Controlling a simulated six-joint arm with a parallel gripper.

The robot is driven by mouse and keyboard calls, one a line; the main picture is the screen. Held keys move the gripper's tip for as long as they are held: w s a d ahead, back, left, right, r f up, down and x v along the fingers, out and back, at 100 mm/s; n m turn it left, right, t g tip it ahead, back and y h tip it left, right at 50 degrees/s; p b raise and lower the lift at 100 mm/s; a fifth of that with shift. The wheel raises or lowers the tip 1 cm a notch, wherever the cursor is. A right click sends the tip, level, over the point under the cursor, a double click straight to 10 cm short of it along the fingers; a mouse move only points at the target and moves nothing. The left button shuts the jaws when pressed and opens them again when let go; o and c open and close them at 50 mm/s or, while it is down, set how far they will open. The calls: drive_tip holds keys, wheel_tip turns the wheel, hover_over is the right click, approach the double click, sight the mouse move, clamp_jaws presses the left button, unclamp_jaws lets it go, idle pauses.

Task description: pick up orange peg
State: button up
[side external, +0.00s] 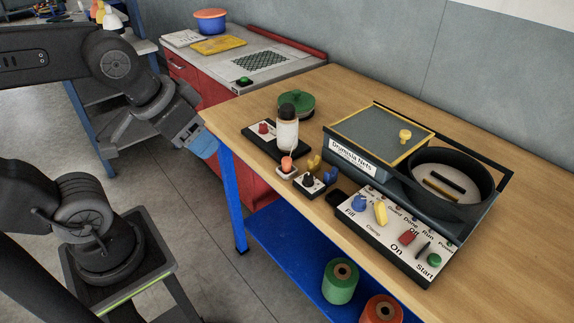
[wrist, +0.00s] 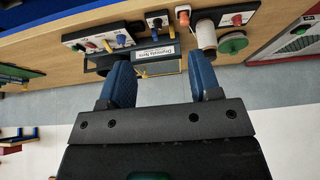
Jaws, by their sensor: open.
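The orange peg (side external: 287,163) stands upright in a small white base near the front edge of the wooden table, in front of a white bottle with a dark cap (side external: 287,130). In the wrist view the orange peg (wrist: 184,18) is small, near the top centre, beyond the fingers. My gripper (side external: 205,146) is off the table's left front edge, apart from the peg and to its left. In the wrist view my gripper (wrist: 160,68) has its two blue fingers spread with nothing between them.
A control panel with coloured knobs (side external: 397,232) and a machine with a round black pan (side external: 450,185) stand farther right. A green disc (side external: 296,103) lies behind. The table's right front is clear.

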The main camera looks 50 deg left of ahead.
drive_tip(key=m+g, duration=0.6)
drive_tip(key=m, duration=0.9)
hover_over(287, 159)
wheel_tip(287, 159, down, 8)
wheel_tip(287, 159, down, 8)
drive_tip(key=shift+w+a+r, duration=0.15)
drive_tip(key=shift+r, duration=0.05)
drive_tip(key=shift+f, duration=3.1)
drive_tip(key=c, duration=1)
